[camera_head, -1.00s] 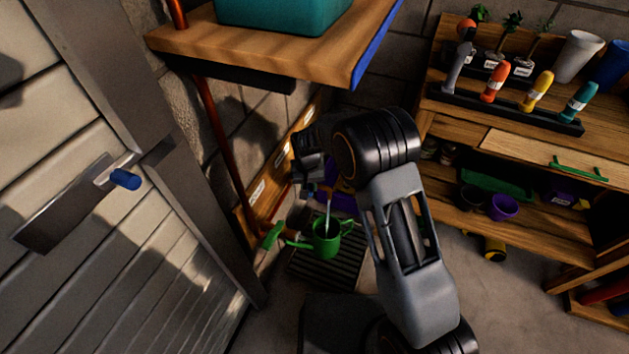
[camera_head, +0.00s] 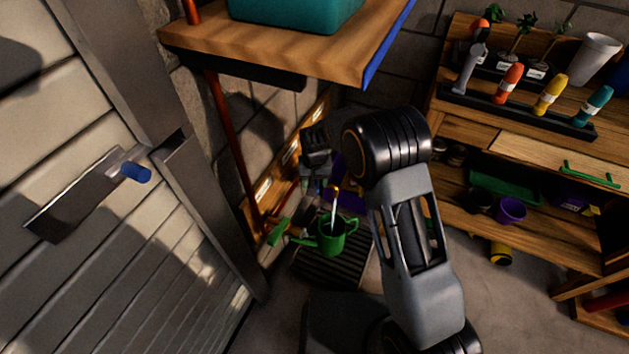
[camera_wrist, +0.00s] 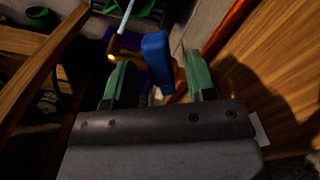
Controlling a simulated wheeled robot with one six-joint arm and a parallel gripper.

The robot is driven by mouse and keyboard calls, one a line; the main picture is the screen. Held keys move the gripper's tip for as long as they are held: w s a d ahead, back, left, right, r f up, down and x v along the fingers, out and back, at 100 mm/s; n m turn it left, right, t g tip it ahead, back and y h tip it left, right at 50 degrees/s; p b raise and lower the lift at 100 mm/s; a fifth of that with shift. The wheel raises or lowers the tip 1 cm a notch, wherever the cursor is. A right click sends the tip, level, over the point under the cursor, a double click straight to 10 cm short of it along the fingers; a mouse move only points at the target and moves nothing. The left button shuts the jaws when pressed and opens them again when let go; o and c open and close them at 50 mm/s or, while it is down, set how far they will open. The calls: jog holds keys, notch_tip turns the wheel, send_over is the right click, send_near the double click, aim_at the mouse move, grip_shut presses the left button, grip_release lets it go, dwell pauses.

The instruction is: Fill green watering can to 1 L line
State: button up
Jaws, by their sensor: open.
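The green watering can (camera_head: 331,243) stands upright on a dark slatted grate (camera_head: 318,272). A pale stream (camera_head: 334,208) runs down into its mouth from a small brass spout (camera_head: 336,189). The wrist view shows the spout (camera_wrist: 113,48), the stream (camera_wrist: 126,15) and part of the can (camera_wrist: 98,5). A blue lever (camera_wrist: 157,58) shows between the fingers of my open gripper (camera_wrist: 160,82); I cannot tell whether they touch it. In the head view my gripper (camera_head: 318,180) is above the can, near the wall. The 1 L line and the water level cannot be seen.
A wooden shelf (camera_head: 285,48) with a teal bin (camera_head: 295,10) overhangs above. A wooden bench (camera_head: 520,165) with pots and bottles stands at the right. A grey slatted door (camera_head: 150,270) with a blue-tipped handle (camera_head: 136,172) is at the left. A green-handled tool (camera_head: 278,232) lies beside the can.

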jog(key=shift+r+p, duration=0.8)
jog(key=shift+r, duration=2.7)
